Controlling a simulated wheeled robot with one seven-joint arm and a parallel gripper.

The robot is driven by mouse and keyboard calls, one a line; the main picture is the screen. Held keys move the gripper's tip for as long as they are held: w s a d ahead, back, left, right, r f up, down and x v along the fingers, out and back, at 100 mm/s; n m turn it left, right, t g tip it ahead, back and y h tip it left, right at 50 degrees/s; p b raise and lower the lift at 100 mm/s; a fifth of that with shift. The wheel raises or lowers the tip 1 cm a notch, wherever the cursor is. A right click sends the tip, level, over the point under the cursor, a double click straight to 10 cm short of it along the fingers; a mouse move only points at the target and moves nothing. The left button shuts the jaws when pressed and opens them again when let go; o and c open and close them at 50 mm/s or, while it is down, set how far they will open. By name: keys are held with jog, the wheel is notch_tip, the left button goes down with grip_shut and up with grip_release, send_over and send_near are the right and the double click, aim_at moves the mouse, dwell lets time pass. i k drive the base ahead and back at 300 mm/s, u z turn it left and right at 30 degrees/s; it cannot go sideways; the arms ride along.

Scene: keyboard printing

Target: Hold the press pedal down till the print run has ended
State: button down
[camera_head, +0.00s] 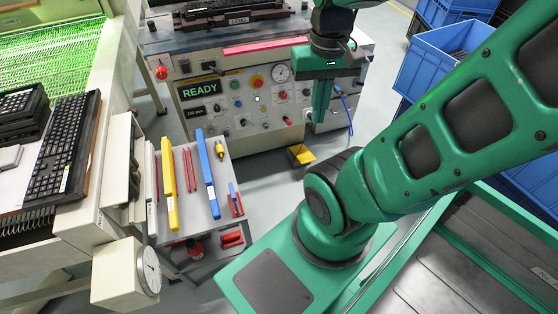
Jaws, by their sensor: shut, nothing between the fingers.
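The press pedal (302,155) is the small yellow plate on the floor in front of the press (250,108). The press's display (199,90) reads READY in green, with a smaller line under it that seems to read 125 pcs. My gripper (320,118) is shut and empty, pointing down in front of the press's right part. It appears above the pedal and a little to its right, with a visible gap between fingertips and pedal. The pedal looks unpressed, though its exact tilt is too small to tell.
A tool cart (200,229) with yellow and blue bars stands left of the pedal. A bench with a black keyboard (64,150) is at the left. Blue crates (436,68) stand at the upper right. Grey floor (262,178) is clear around the pedal.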

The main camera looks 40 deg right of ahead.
aim_at(305, 156)
jog(key=u, duration=1.15)
jog(key=k, duration=1.5)
jog(key=z, duration=1.35)
jog(key=i, duration=1.1)
